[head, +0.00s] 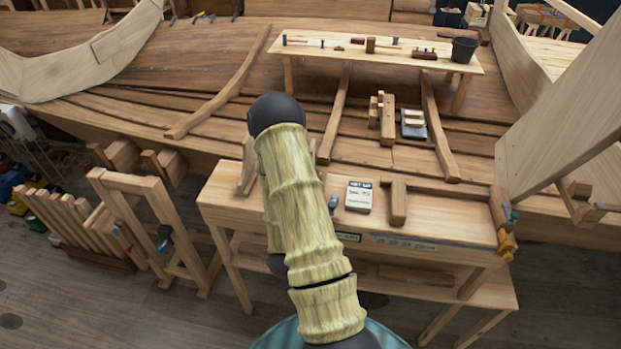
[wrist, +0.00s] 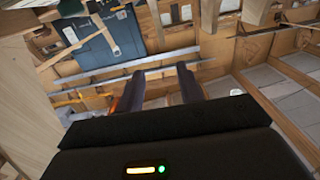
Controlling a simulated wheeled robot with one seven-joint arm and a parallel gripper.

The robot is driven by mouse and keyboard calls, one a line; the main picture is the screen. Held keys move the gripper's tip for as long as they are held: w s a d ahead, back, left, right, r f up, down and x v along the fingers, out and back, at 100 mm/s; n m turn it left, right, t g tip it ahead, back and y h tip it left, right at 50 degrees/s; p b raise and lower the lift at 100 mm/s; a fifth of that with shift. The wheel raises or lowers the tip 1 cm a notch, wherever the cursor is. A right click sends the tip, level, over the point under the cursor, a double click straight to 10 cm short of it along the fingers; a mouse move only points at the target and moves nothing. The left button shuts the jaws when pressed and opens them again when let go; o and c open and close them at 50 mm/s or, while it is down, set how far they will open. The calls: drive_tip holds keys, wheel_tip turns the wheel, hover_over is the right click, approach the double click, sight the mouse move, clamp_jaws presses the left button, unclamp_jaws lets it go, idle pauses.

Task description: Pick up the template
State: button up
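No piece is plainly marked as the template. A flat, angled wooden piece (head: 397,201), possibly the template, lies on the near workbench (head: 455,214) in the head view, right of a printed card. An upright wooden piece (head: 247,168) stands at the bench's left, partly behind my arm, and I cannot tell its full shape. My gripper (wrist: 158,80) shows in the wrist view with its two dark fingers apart and nothing between them. It faces shelving and boards, away from the bench top. In the head view my gripper is hidden.
The printed card (head: 359,196) lies on the bench. An orange clamp (head: 506,243) is at its right end. A long table (head: 330,48) with small tools and a dark bucket (head: 464,49) stands behind. Wooden frames (head: 140,228) stand left. A blue panel (wrist: 105,45) shows in the wrist view.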

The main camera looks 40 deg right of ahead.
drive_tip(key=b+x, duration=0.4)
drive_tip(key=b, duration=0.8)
drive_tip(key=shift+w+d+f, duration=0.15)
drive_tip(key=shift+w+d, duration=0.05)
drive_tip(key=shift+w, duration=0.15)
drive_tip(key=shift+d+b, duration=0.1)
drive_tip(key=shift+b, duration=0.3)
drive_tip(key=p+x, duration=0.1)
drive_tip(key=x, duration=0.1)
drive_tip(key=p+x, duration=0.1)
drive_tip(key=x, duration=0.1)
drive_tip(key=p+x, duration=0.1)
drive_tip(key=x, duration=0.1)
drive_tip(key=shift+w+d+r, duration=0.1)
drive_tip(key=shift+w+r, duration=0.05)
drive_tip(key=shift+r, duration=0.15)
drive_tip(key=shift+w+d+f, duration=0.15)
drive_tip(key=shift+w+d, duration=0.25)
